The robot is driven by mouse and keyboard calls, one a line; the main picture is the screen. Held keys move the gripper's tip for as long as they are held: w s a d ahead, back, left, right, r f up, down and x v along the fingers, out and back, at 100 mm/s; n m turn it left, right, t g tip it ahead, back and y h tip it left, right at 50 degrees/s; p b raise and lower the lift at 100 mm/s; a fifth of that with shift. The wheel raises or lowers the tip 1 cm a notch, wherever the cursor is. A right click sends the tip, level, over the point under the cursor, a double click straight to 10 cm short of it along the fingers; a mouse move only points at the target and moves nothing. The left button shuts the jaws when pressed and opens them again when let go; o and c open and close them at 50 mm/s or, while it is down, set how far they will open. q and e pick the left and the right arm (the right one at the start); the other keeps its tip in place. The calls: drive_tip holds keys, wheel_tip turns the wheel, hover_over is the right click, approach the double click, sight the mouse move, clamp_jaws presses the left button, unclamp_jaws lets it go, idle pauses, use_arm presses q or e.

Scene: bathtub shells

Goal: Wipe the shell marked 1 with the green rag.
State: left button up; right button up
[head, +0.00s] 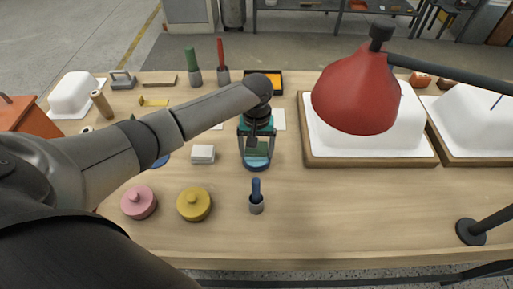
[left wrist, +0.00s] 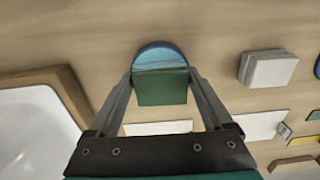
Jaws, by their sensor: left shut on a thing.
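My left gripper (head: 257,158) points down over the middle of the table. In the left wrist view its fingers (left wrist: 163,88) are shut on the green rag (left wrist: 162,88), a small folded square. The rag also shows in the head view (head: 257,148). A round blue piece (left wrist: 160,56) lies just beyond the rag; I cannot tell whether they touch. A white shell (head: 320,135) lies in a wooden frame right of the gripper, partly hidden by a red lamp. A second white shell (head: 475,115) lies at the far right. I cannot read any number on them. My right gripper is not in view.
The red lamp shade (head: 355,92) hangs over the nearer shell, its base (head: 470,232) at the front right. The table's front right is mostly clear.

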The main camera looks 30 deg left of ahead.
use_arm(q)
drive_tip(key=shift+s+f+p, duration=0.1)
drive_tip(key=shift+s+p, duration=0.05)
drive_tip(key=shift+p, duration=0.15)
idle(1.2)
wheel_tip(320, 180, up, 7)
drive_tip(key=p, duration=0.9)
idle(0.5)
